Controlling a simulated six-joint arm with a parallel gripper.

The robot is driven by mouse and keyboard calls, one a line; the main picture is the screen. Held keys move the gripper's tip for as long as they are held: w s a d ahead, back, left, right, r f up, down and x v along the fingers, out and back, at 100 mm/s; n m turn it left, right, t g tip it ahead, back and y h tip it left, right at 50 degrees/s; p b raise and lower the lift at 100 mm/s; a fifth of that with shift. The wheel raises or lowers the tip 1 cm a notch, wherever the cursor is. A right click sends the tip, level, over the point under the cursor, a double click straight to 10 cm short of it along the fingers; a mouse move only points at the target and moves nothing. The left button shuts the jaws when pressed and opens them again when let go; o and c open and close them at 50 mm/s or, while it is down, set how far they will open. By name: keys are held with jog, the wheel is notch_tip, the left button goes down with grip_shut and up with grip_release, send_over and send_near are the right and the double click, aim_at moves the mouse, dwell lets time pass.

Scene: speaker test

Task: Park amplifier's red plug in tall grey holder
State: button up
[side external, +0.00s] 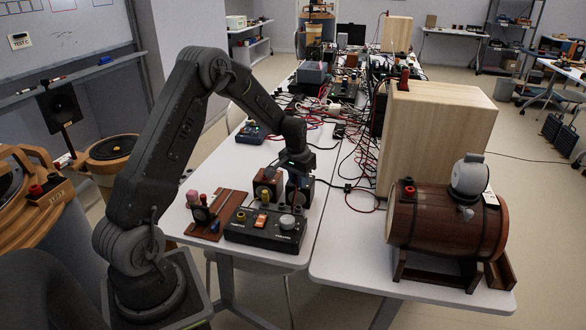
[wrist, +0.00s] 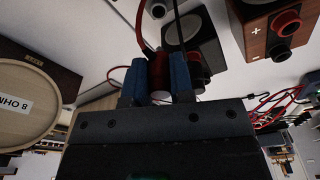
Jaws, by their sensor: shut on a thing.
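My gripper (side external: 298,186) points down behind the right end of a black amplifier box (side external: 262,238) with an orange switch and knobs. In the wrist view, its blue fingertips (wrist: 159,82) are shut on the red plug (wrist: 156,64), with a pale end towards the camera. In the side view the plug is hidden or too small to make out. I cannot single out the tall grey holder with certainty; a brown wooden board (side external: 232,203) with several small upright parts stands left of the amplifier.
Small dark-fronted speakers (side external: 268,184) stand close around my gripper. Right of it are a pale wooden cabinet (side external: 440,135) and a barrel (side external: 432,222) with a grey device (side external: 470,176) on top. Red and black cables (side external: 345,160) tangle behind.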

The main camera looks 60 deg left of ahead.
jog(key=shift+f, duration=3.15)
jog(key=shift+f, duration=1)
jog(key=o, duration=1)
jog(key=shift+c, duration=0.2)
jog(key=shift+r, duration=3.75)
